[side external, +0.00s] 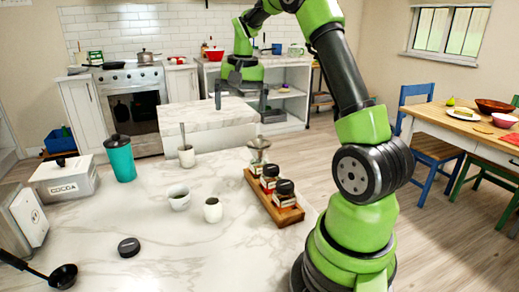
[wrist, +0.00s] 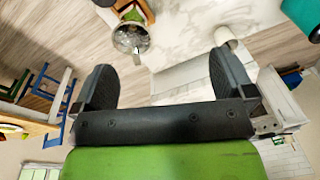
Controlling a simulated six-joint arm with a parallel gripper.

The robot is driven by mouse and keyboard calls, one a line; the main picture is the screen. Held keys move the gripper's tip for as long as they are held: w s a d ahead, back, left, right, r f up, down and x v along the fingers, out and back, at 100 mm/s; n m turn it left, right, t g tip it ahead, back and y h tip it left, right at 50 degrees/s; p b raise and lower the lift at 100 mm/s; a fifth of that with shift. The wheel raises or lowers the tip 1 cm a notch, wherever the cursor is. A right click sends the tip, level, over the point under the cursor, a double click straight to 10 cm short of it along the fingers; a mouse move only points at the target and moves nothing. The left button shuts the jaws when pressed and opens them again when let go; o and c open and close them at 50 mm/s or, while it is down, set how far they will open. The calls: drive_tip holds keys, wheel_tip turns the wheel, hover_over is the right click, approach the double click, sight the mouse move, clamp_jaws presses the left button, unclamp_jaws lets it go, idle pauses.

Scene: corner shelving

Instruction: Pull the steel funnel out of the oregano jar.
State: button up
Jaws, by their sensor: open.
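The steel funnel (side external: 259,144) stands mouth up in the oregano jar (side external: 256,168) at the far end of a wooden rack (side external: 272,208) on the marble counter. In the wrist view the funnel (wrist: 131,38) shows as a round shiny mouth beyond my fingers, left of centre, and hides most of its jar. My gripper (side external: 241,98) is open and empty, fingers pointing down, above and beyond the funnel in the side view. In the wrist view my gripper (wrist: 160,65) has its two dark fingers wide apart, with the funnel clear of both.
Two dark-lidded spice jars (side external: 270,178) (side external: 285,193) stand in the same rack, close to the funnel. A white cup with a tall utensil (side external: 187,157), two small white vessels (side external: 179,197) (side external: 213,210), a teal canister (side external: 120,160) and a black lid (side external: 129,247) stand leftward. Bare counter lies between.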

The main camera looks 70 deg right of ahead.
drive_tip(key=m+g, duration=0.1)
drive_tip(key=m, duration=0.1)
approach(259, 147)
drive_tip(key=a, duration=0.2)
drive_tip(key=shift+s+d+y, duration=0.2)
drive_tip(key=shift+s+y, duration=0.05)
drive_tip(key=shift+y, duration=0.05)
drive_tip(key=shift+f, duration=0.1)
drive_tip(key=shift+f, duration=4.45)
drive_tip(key=c, duration=1.1)
drive_tip(key=shift+r, duration=3.05)
drive_tip(key=shift+c, duration=0.2)
